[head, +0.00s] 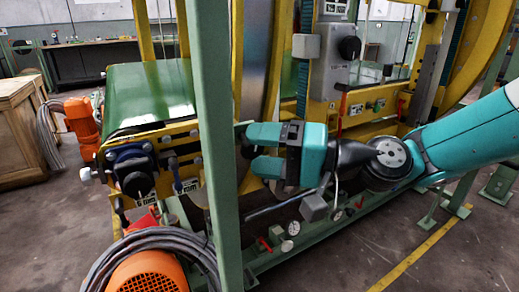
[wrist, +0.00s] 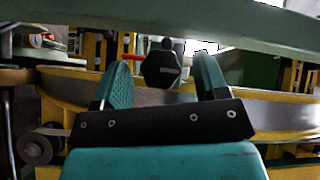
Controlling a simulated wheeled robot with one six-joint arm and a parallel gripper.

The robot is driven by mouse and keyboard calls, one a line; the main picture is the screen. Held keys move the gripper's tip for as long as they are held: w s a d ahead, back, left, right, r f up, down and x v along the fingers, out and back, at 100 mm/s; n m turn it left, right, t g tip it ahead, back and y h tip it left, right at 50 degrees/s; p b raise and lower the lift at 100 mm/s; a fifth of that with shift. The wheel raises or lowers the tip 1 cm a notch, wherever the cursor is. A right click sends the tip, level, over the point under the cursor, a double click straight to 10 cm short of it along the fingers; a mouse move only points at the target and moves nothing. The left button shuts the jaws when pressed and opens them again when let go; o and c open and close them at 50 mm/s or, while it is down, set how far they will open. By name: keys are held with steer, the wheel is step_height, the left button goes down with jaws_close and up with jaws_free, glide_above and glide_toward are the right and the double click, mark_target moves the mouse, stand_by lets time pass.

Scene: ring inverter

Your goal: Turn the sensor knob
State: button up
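In the wrist view a black hexagonal knob (wrist: 161,68) with a pale line across its face shows between the fingers, beyond their tips. My gripper (wrist: 163,62) is open and empty, its two teal fingers on either side of the knob's outline. In the head view my gripper (head: 252,150) points left, just right of the green post. A dark knob (head: 137,184) sits low on the left unit's bracket, and another black knob (head: 349,47) is on a grey box at upper right. I cannot tell for certain which of these is the sensor knob.
A green upright post (head: 212,140) stands close in front of the fingertips in the head view. A green beam (wrist: 200,22) crosses the top of the wrist view. An orange motor (head: 150,273) with coiled cable is at lower left. Yellow frame parts surround the arm.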

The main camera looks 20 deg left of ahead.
steer(key=c, duration=0.9)
steer(key=shift+f+b, duration=0.2)
steer(key=shift+b, duration=0.45)
steer(key=f+y+b, duration=0.1)
steer(key=b, duration=0.5)
steer(key=shift+m+g, duration=0.4)
steer(key=y+b, duration=0.1)
steer(key=b, duration=0.6)
steer(key=shift+f+m+g+b, duration=0.2)
steer(key=shift+m+g+b, duration=0.1)
steer(key=shift+m+b, duration=0.1)
steer(key=m+y+b, duration=0.1)
steer(key=b, duration=0.3)
steer(key=y+b, duration=0.1)
steer(key=b, duration=0.3)
steer(key=shift+a+r+m, duration=0.1)
steer(key=shift+r+m, duration=0.2)
steer(key=shift+m, duration=0.1)
steer(key=m+y+b, duration=0.1)
steer(key=b, duration=0.1)
steer(key=m+y+b, duration=0.1)
steer(key=b, duration=0.1)
steer(key=shift+r+y, duration=0.2)
steer(key=shift+y, duration=0.1)
steer(key=shift+m, duration=0.3)
